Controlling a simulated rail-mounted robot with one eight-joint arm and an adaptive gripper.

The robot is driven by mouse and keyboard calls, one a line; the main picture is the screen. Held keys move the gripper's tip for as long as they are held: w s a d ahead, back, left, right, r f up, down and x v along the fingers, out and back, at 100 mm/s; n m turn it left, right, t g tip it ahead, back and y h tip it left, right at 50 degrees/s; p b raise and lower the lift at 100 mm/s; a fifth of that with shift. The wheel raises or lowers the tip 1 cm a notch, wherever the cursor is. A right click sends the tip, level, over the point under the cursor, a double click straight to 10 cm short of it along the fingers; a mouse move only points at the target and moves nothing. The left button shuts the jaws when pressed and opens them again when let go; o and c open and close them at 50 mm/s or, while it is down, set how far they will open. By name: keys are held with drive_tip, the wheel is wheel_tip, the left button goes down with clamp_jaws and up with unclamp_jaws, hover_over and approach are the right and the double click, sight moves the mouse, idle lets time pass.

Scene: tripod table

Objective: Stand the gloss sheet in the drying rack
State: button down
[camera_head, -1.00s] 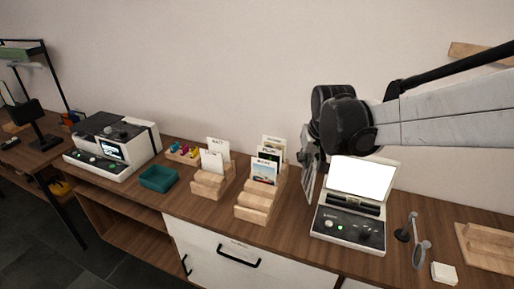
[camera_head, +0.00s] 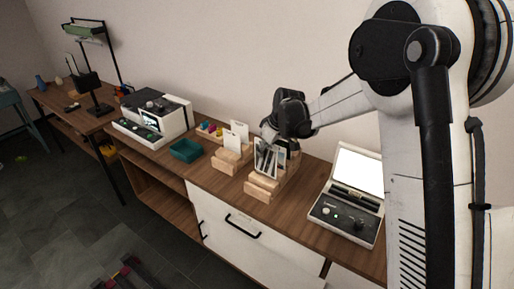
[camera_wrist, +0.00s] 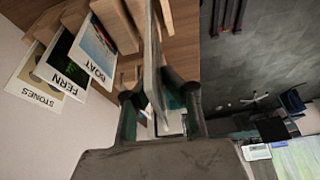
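My gripper (camera_head: 270,132) is above the right wooden rack (camera_head: 262,188), pointing down. In the wrist view its fingers (camera_wrist: 160,105) are shut on a thin sheet (camera_wrist: 152,65), seen almost edge-on. In the head view the held sheet (camera_head: 266,158) looks grey and glossy, upright and slightly tilted, in front of the rack's rear slots. I cannot tell whether its lower edge touches the rack. Prints labelled BOAT (camera_wrist: 97,42), FERN (camera_wrist: 62,70) and STONES (camera_wrist: 36,85) stand in the rack, beside the held sheet in the wrist view.
A smaller wooden rack (camera_head: 226,164) with white cards stands to the left. Further left are a teal tray (camera_head: 186,151) and a white-and-black machine (camera_head: 152,120). A device with a lit white panel (camera_head: 357,172) stands to the right. Bare counter lies between it and the right rack.

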sight(257, 163)
drive_tip(key=shift+n, duration=0.5)
drive_tip(key=shift+s+b+x, duration=0.2)
drive_tip(key=shift+b+x, duration=0.15)
drive_tip(key=shift+x, duration=1.25)
drive_tip(key=shift+s+b+x, duration=0.15)
drive_tip(key=shift+b+x, duration=0.15)
drive_tip(key=shift+x, duration=1.35)
drive_tip(key=shift+a, duration=0.1)
drive_tip(key=shift+f, duration=0.25)
drive_tip(key=shift+f+b, duration=2.1)
drive_tip(key=shift+f, duration=0.25)
drive_tip(key=c, duration=1.8)
unclamp_jaws()
drive_tip(key=shift+c, duration=0.2)
